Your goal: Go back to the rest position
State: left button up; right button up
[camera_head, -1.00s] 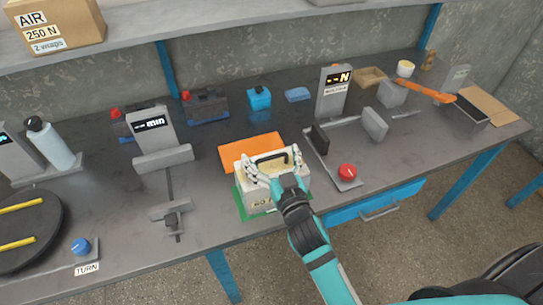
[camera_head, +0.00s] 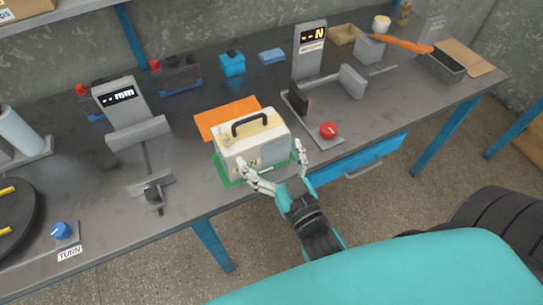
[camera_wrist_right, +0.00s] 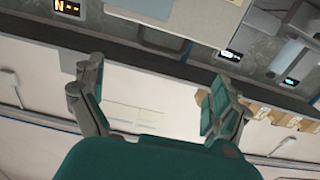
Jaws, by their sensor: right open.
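My right gripper (camera_head: 275,181) is open in front of the cream box with a black handle (camera_head: 252,143). Its fingers spread along the box's near lower side, and I cannot tell whether they touch it. The box stands upright on a green mat (camera_head: 224,174) near the table's front edge. In the right wrist view the open fingers of my right gripper (camera_wrist_right: 158,105) have nothing between them. My left gripper is not in view.
The grey table (camera_head: 190,206) holds a force tester with a red knob (camera_head: 328,130), a gauge with a slide (camera_head: 124,103), an orange mat (camera_head: 218,116) and a turntable with a blue knob (camera_head: 60,231). A blue drawer (camera_head: 360,160) sits under the front edge. Floor room lies in front.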

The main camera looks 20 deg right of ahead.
dwell(0.5)
jog(key=s+d+f+g+h, duration=0.1)
jog(key=s+d+f+g, duration=0.25)
jog(key=f+g, duration=0.5)
jog(key=s+d+f+n+g, duration=0.1)
jog(key=s+f+n+g, duration=0.1)
jog(key=s+f+g, duration=0.55)
jog(key=s+f, duration=0.2)
jog(key=f, duration=1.1)
jog(key=s+f, duration=0.2)
jog(key=f, duration=1)
jog(key=s+d+f, duration=0.2)
jog(key=s+f, duration=1.3)
jog(key=f, duration=0.1)
jog(key=shift+s+d+g+y, duration=0.2)
jog(key=shift+d+g+y, duration=0.1)
jog(key=shift+d+g, duration=0.1)
